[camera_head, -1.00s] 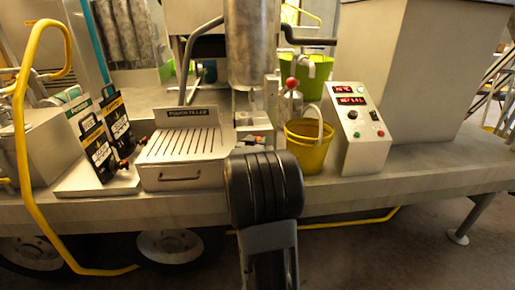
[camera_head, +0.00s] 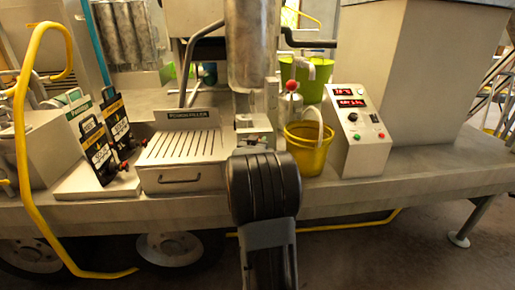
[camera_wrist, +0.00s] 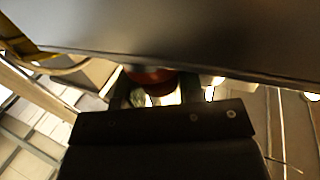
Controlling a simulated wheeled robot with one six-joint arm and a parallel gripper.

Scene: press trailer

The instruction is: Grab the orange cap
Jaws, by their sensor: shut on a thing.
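In the wrist view, my gripper (camera_wrist: 152,88) has its two dark fingers on either side of a reddish-orange round thing, which looks like the orange cap (camera_wrist: 148,76). It is shut on it. Only a shaded part of the cap shows, under a broad dark grey surface (camera_wrist: 190,45) that crosses the upper picture. In the head view, my black arm link covers the front middle, and the cap cannot be made out there.
A steel cylinder (camera_head: 251,45) hangs above the bench (camera_head: 430,165). A yellow bucket (camera_head: 306,155) and a control box (camera_head: 357,130) stand to the right. A slotted filler tray (camera_head: 183,155) and black-and-yellow pouches (camera_head: 97,150) stand to the left. A red knob (camera_head: 292,86) sticks up near the bucket.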

